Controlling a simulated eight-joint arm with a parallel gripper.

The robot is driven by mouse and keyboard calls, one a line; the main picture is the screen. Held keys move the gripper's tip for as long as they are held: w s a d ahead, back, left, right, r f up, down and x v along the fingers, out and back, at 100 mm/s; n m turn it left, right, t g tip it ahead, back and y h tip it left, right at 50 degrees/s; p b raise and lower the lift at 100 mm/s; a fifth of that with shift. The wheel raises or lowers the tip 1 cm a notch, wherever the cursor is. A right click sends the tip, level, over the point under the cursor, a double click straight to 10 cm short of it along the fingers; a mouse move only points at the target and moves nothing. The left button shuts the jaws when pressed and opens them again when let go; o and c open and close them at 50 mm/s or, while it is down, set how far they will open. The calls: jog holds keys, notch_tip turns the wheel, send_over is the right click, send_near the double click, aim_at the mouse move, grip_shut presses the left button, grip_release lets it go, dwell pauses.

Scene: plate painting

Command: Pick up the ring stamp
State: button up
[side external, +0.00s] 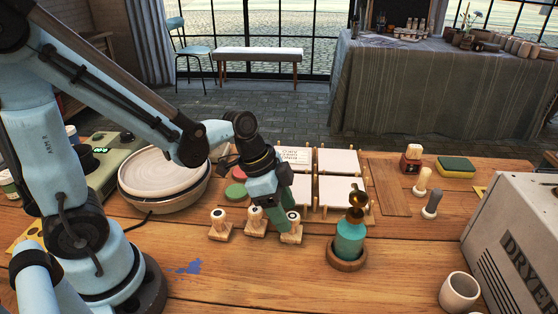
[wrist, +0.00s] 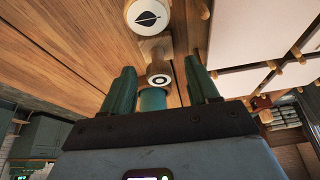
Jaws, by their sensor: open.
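The ring stamp (wrist: 158,79) shows in the wrist view as a wooden block with a pale round top marked with a dark ring. It lies between the lines of my two open fingers, and nothing is held. In the side view it appears to be the right one of three stamps (side external: 292,236). My gripper (side external: 277,209) is pointed down close over the middle and right stamps there. It also shows in the wrist view (wrist: 162,80). Whether a finger touches the ring stamp cannot be told. A leaf-marked stamp (wrist: 148,14) stands beside it.
A teal bottle (side external: 350,242) stands in a wooden dish right of the stamps. White tiles (side external: 338,191) on wooden pegs lie behind. Stacked plates (side external: 163,172) are at left, a cup (side external: 459,292) and a dryer (side external: 515,240) at right. The front table middle is clear.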

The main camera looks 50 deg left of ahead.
aim_at(289, 215)
jog(key=shift+x, duration=2.35)
jog(key=shift+d, duration=0.15)
jog(key=c, duration=0.8)
jog(key=shift+r, duration=0.2)
jog(key=shift+r, duration=0.4)
notch_tip(289, 215, up, 3)
jog(key=shift+s+r, duration=0.15)
jog(key=s+d+r, duration=0.4)
jog(key=s+d, duration=0.1)
jog(key=s+d+r, duration=0.2)
jog(key=d, duration=0.1)
jog(key=shift+s+d+r, duration=0.2)
jog(key=shift+s+r, duration=0.1)
jog(key=shift+s, duration=0.1)
